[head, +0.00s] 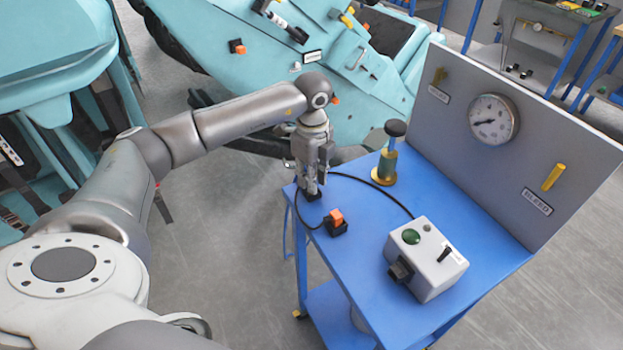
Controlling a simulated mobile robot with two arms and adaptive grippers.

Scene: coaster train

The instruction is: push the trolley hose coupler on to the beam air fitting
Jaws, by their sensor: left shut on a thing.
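The blue trolley (440,215) stands at the centre right. My left gripper (311,186) points down over its back left corner. It is shut on a small dark piece at the end of a black hose, which looks like the hose coupler (312,196); the fingers hide most of it. I cannot tell whether the coupler still touches the trolley top. The turquoise coaster structure (240,75) lies behind the arm. I cannot pick out the beam air fitting on it for sure. My right gripper is not in view.
On the trolley are an orange-topped black block (336,220), a white control box (426,260), a brass post with a black knob (388,155) and a grey panel with a gauge (493,119). Black hose crosses the top. Grey floor lies open left of the trolley.

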